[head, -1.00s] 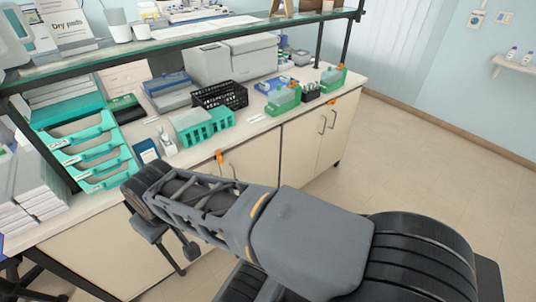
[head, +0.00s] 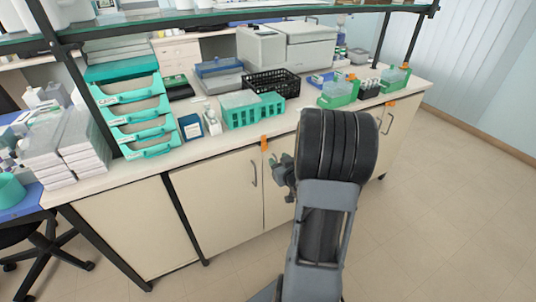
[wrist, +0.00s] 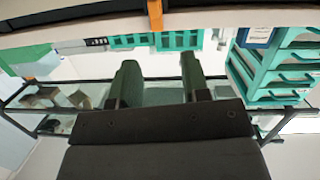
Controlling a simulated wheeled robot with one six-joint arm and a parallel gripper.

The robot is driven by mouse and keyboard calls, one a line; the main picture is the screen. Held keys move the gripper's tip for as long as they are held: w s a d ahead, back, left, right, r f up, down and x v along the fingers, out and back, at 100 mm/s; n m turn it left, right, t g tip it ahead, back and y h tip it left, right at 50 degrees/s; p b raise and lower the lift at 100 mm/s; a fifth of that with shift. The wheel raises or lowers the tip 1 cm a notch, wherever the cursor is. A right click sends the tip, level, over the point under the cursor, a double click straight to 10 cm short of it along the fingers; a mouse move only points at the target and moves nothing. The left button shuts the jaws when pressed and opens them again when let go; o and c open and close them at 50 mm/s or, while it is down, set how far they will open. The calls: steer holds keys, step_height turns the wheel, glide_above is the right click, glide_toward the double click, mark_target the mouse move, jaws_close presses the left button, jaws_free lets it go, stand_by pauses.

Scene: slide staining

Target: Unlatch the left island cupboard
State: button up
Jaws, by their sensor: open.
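The left island cupboard (head: 215,200) has cream doors with grey handles under the worktop and is shut. Its orange latch (head: 264,143) sits at the top edge where its two doors meet. The latch also shows in the wrist view (wrist: 155,14), upside down at the top centre, apart from and beyond the fingertips. My gripper (wrist: 159,62) is open and empty, its two dark green fingers spread.
The worktop (head: 150,172) holds teal drawer trays (head: 135,115), a teal rack (head: 252,110), a black basket (head: 272,84) and green holders (head: 338,94). A second orange latch (head: 391,104) is at the right cupboard. A glass shelf (head: 200,22) runs above. The floor at right is clear.

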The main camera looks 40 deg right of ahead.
mark_target(267, 145)
steer(key=w+d, duration=0.1)
steer(key=w, duration=0.2)
steer(key=w+d+f+t, duration=0.1)
steer(key=w, duration=0.3)
steer(key=w+d+f+t, duration=0.1)
steer(key=w, duration=0.3)
steer(key=shift+w+d+f, duration=0.15)
steer(key=shift+w, duration=0.05)
steer(key=shift+c, duration=0.3)
jaws_close()
